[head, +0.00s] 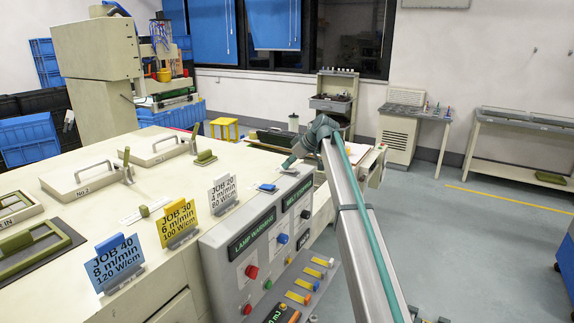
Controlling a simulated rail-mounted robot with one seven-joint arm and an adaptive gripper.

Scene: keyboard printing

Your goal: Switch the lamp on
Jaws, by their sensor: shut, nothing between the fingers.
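The grey control panel (222,262) stands at the front edge of the cream machine. It carries a dark sign (252,231) that seems to read "LAMP WARMING". Below the sign are a red knob (252,272) and a blue knob (282,238). A smaller green button (268,285) and a red button (247,309) sit lower. My gripper (288,165) is shut and empty, small in the view, above the far end of the panel. It appears apart from the knobs. Which control is the lamp's switch I cannot tell.
A second sign (298,193) is farther along the panel. Job cards (117,262) stand on the machine top beside lidded plates (85,183). Open floor (470,250) lies to the right.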

